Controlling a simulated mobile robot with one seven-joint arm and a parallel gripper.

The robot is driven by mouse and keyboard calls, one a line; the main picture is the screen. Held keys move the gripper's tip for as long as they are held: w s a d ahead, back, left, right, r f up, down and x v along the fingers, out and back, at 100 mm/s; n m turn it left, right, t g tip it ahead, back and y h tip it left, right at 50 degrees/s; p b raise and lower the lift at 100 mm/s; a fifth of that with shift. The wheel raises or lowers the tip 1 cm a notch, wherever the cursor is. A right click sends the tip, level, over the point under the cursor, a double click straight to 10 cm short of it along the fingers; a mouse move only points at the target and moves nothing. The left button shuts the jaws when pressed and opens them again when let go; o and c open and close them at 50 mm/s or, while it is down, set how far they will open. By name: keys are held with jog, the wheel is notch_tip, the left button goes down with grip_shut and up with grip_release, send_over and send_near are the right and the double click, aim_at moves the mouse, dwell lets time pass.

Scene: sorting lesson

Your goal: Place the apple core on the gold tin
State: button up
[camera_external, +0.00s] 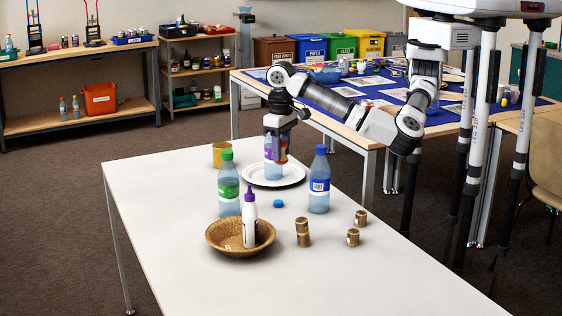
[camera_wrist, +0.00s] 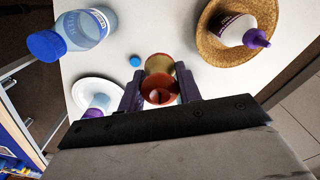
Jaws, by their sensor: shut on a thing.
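The apple core (camera_wrist: 160,90) has red ends and a yellowish middle. My gripper (camera_wrist: 159,92) is shut on it, one finger on each side. In the external view my gripper (camera_external: 276,150) points down over the white plate, and the reddish core (camera_external: 283,155) shows partly between its fingers. It is in front of a bluish container on the plate; I cannot tell how far above. The gold tin (camera_external: 220,155) stands on the table left of the plate, behind the green-capped bottle and left of my gripper. I cannot make out the tin in the wrist view.
The green-capped bottle (camera_external: 228,185) stands left of the plate (camera_external: 297,181). A blue-capped bottle (camera_external: 319,185) stands at the right. A brown bowl (camera_external: 222,243) holds a white bottle with a purple cap. Several small cans (camera_external: 302,235) stand in front. The table's near right is clear.

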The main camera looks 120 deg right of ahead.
jog(key=shift+r, duration=0.65)
jog(key=shift+w+d, duration=0.1)
jog(key=w+d+r+b, duration=0.1)
jog(key=w+d+r, duration=0.15)
jog(key=d, duration=0.55)
jog(key=w+d+r, duration=0.2)
jog(key=w+d, duration=0.2)
jog(key=d, duration=0.4)
jog(key=w+d+r+b, duration=0.15)
jog(key=w+d, duration=0.25)
jog(key=d, duration=0.4)
jog(key=m, duration=0.2)
send_over(222, 145)
jog(key=f, duration=1.3)
jog(key=shift+a+p, duration=0.25)
jog(key=shift+p, duration=0.1)
jog(key=shift+f+p, duration=0.55)
jog(key=shift+f, duration=1.85)
jog(key=shift+f, duration=0.1)
